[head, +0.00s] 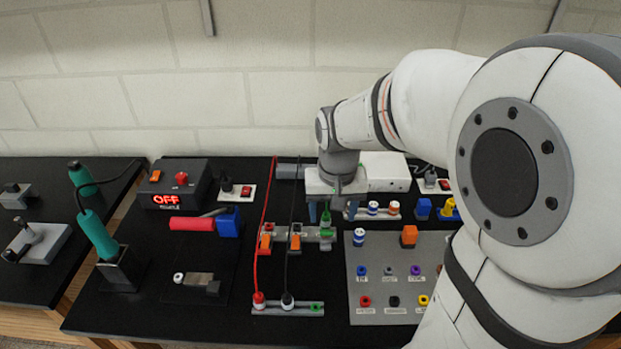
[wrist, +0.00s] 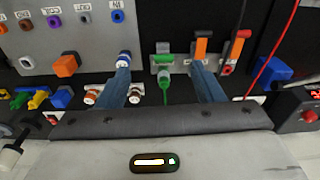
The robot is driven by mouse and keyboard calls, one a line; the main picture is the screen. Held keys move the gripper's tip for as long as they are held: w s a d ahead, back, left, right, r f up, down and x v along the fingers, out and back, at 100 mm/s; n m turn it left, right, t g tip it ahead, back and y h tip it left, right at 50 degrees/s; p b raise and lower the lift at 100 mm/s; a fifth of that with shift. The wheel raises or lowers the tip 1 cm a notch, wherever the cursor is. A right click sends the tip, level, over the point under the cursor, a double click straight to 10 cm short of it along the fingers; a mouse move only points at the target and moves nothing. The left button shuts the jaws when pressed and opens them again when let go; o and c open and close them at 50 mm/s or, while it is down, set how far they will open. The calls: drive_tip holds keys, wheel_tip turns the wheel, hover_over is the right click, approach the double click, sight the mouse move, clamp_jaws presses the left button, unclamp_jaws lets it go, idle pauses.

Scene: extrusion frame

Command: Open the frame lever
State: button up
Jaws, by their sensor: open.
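A small grey extrusion frame (head: 310,236) stands at the middle of the black bench. My gripper (head: 330,208) is above the frame, pointing down. In the wrist view my gripper (wrist: 160,66) is open, with its two blue fingers apart. One finger partly covers the frame plate near an orange lever (wrist: 201,48).
A grey panel (head: 380,318) with coloured sockets lies to the right.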

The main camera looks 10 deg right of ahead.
drive_tip(key=g, duration=0.1)
hover_over(327, 231)
drive_tip(key=shift+m, duration=0.3)
drive_tip(key=f, duration=0.5)
drive_tip(key=shift+w, duration=0.25)
wheel_tip(327, 231, down, 8)
drive_tip(key=shift+r, duration=0.2)
drive_tip(key=shift+c, duration=0.2)
drive_tip(key=c, duration=0.9)
drive_tip(key=shift+f+t+b, duration=0.3)
drive_tip(key=shift+t+b, duration=0.1)
drive_tip(key=shift+b, duration=0.45)
drive_tip(key=shift+s+r+t+b, duration=0.2)
drive_tip(key=shift+t+b, duration=0.1)
drive_tip(key=shift+b, duration=0.1)
